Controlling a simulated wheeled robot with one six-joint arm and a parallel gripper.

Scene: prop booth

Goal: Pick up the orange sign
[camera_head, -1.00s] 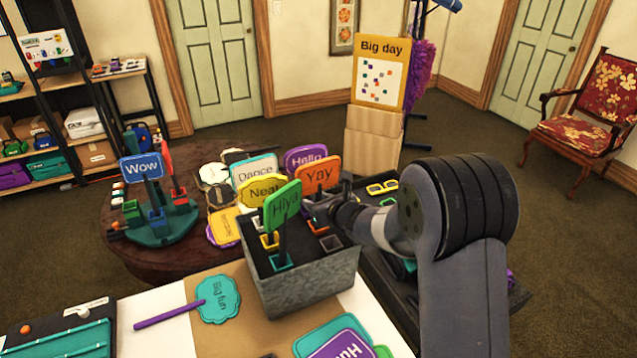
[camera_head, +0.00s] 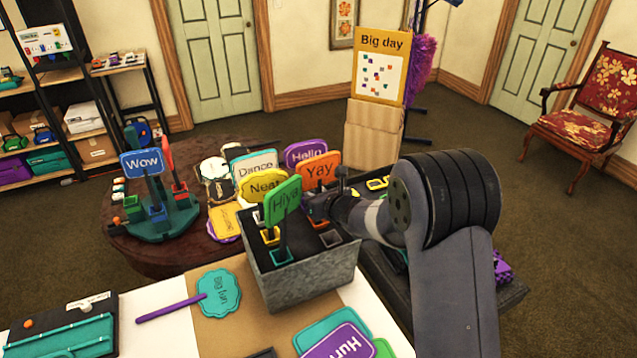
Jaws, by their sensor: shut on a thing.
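The orange sign reading "Yay" (camera_head: 319,170) stands upright at the back of a grey box (camera_head: 310,279) of signs on the table. My gripper (camera_head: 318,207) reaches in from the right, just below the sign's board, and is shut on the sign's handle. The fingertips and most of the handle are small and partly hidden. I cannot tell whether the handle's lower end is in its slot. The green "Hiya" sign (camera_head: 283,201) stands in front and to the left.
A yellow "Neat" sign (camera_head: 263,186), a white "Dance" sign (camera_head: 254,164) and a purple "Hello" sign (camera_head: 305,153) stand close by on the left and behind. A teal "Big fun" sign (camera_head: 218,293) lies flat on the front table. A "Big day" board (camera_head: 381,66) stands behind.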

